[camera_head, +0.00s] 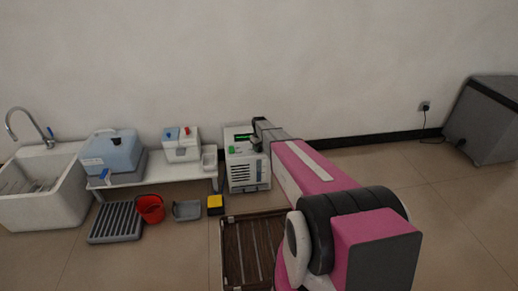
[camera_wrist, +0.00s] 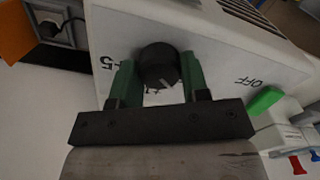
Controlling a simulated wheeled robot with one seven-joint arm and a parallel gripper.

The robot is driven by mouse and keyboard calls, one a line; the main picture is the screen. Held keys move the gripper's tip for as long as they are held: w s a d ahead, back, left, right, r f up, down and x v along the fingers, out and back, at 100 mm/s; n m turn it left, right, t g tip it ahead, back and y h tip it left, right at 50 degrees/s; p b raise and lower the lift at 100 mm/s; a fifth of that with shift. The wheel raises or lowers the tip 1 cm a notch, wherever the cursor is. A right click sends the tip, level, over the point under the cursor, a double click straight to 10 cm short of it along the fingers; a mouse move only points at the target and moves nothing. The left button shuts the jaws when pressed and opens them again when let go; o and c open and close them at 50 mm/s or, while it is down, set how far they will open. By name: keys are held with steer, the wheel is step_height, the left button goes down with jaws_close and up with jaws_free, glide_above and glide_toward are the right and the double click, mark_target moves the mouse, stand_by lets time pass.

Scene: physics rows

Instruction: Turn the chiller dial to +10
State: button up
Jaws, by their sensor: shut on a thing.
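I cannot make out a +10 mark. My gripper (camera_wrist: 158,78) has its two green fingers on either side of the dial, shut on it.
A green part (camera_wrist: 266,100) juts from the panel's edge near the gripper. A low white bench (camera_head: 150,178) with lab boxes stands left of the chiller. A red bucket (camera_head: 150,208) and a yellow block (camera_head: 215,205) are on the floor. A brown slatted crate (camera_head: 232,262) lies in front.

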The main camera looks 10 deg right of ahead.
steer(key=m, duration=1)
steer(key=shift+d+m, duration=0.1)
steer(key=shift+m, duration=0.3)
stand_by(0.3)
steer(key=o, duration=0.9)
steer(key=shift+o, duration=0.2)
step_height(320, 180, up, 11)
steer(key=shift+f, duration=0.1)
steer(key=s+r+n, duration=0.1)
steer(key=s+r, duration=0.2)
steer(key=s, duration=0.9)
steer(key=s+r+n, duration=0.2)
steer(key=s+r, duration=0.2)
steer(key=s, duration=0.9)
steer(key=s+r+n, duration=0.2)
steer(key=s+r, duration=0.1)
steer(key=s, duration=0.9)
steer(key=shift+s+r, duration=0.2)
steer(key=shift+r, duration=0.1)
